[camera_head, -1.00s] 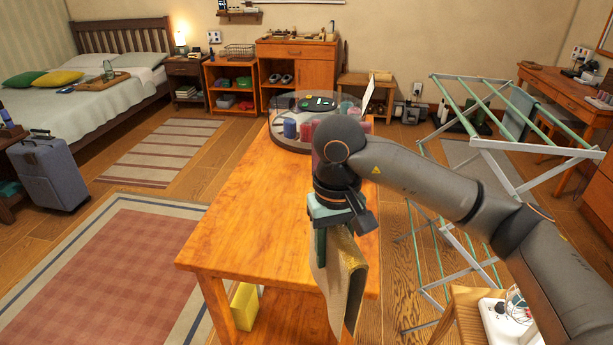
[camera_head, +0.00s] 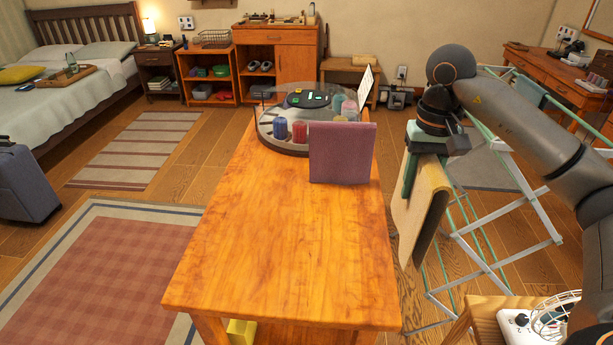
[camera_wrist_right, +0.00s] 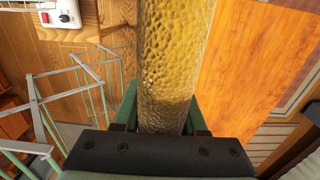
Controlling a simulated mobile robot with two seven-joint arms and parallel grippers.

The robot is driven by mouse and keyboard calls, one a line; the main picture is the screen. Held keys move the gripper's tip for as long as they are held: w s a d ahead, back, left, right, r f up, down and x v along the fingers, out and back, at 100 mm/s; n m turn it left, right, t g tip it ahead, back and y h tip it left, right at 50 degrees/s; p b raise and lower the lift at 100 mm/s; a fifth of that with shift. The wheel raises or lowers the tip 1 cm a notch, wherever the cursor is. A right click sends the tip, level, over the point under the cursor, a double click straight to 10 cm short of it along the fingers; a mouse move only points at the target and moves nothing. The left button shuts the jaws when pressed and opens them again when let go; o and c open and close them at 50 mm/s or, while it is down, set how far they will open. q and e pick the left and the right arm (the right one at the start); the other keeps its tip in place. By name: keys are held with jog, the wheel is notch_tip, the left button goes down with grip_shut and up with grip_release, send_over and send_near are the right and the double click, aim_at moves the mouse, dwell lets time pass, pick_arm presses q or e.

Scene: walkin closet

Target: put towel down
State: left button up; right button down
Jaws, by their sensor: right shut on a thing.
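My right gripper (camera_head: 424,150) is shut on a yellowish-tan towel (camera_head: 420,205), which hangs folded below the fingers, just off the right side of the wooden table (camera_head: 270,250). In the right wrist view the towel (camera_wrist_right: 175,60) shows a bumpy golden surface between the green fingers (camera_wrist_right: 160,122). In that view the table top (camera_wrist_right: 245,60) lies to the right of the towel, and whether they touch cannot be told. My left gripper does not show.
A round clear-walled tray (camera_head: 268,135) with colored cups and a purple upright panel (camera_head: 342,153) occupy the table's far end. The table's near part is bare.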

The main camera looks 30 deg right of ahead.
jog(key=w+a+f+p, duration=0.3)
jog(key=w+a+f, duration=0.5)
jog(key=a+f, duration=0.2)
notch_tip(320, 180, down, 3)
jog(key=shift+a+r, duration=0.15)
jog(key=shift+a, duration=0.25)
jog(key=shift+f+b, duration=0.2)
jog(key=shift+b, duration=0.1)
jog(key=shift+c, duration=2.3)
grip_release()
jog(key=shift+r, duration=0.1)
